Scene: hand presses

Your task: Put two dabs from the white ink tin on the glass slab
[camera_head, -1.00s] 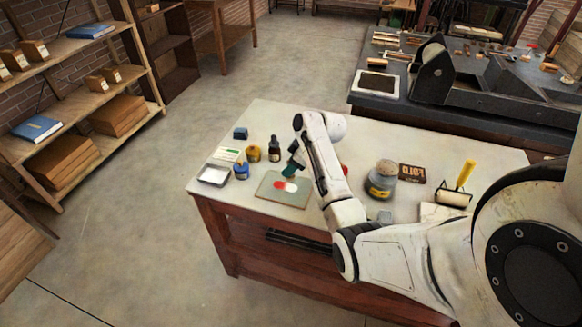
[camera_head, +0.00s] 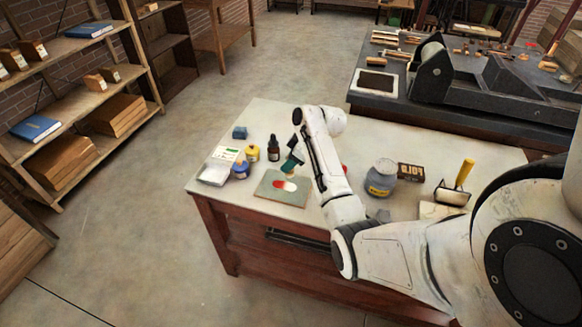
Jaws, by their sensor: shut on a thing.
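The glass slab (camera_head: 291,199) lies near the left front of the pale-topped table. A red dab (camera_head: 277,184) and a white dab (camera_head: 290,186) lie side by side on it. My gripper (camera_head: 290,166) is just above the back of the slab, pointing down, and is shut on a small tool whose tan lower part (camera_head: 284,174) shows. The tool is too small and too covered to name, and I cannot tell if it touches the slab.
A blue pot (camera_head: 240,171), a yellow pot (camera_head: 252,154) and a dark bottle (camera_head: 274,148) stand left of my gripper, near a shallow pale tray (camera_head: 212,176). A grey jar (camera_head: 381,178), a dark box (camera_head: 410,172) and a yellow-handled roller (camera_head: 463,175) stand right of my arm.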

